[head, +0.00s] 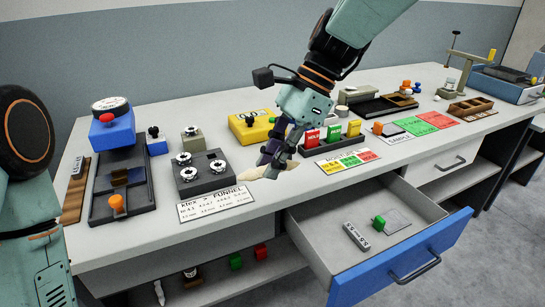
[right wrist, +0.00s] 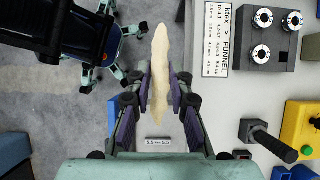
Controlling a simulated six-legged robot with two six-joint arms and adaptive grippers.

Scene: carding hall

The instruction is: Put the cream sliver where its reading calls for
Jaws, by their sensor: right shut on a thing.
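My right gripper (head: 272,157) is shut on the cream sliver (head: 282,172), a pale tapered strand held above the front edge of the bench. In the right wrist view the sliver (right wrist: 160,60) stands lengthwise between the fingers of the gripper (right wrist: 160,88), its pointed end past the tips. A small grey label (right wrist: 158,142) below it seems to read "5.5". A white card (head: 215,203) headed "ktex > FUNNEL" lies left of the gripper. Behind it is a dark block (head: 203,182) with several round white funnels. My left gripper is out of view.
The blue-fronted drawer (head: 410,262) stands open below, holding a grey labelled bar (head: 356,236) and a green-knobbed piece (head: 378,223). Red, green and yellow blocks (head: 333,133) stand behind a moisture card (head: 348,160). A blue dial device (head: 112,130) stands at left.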

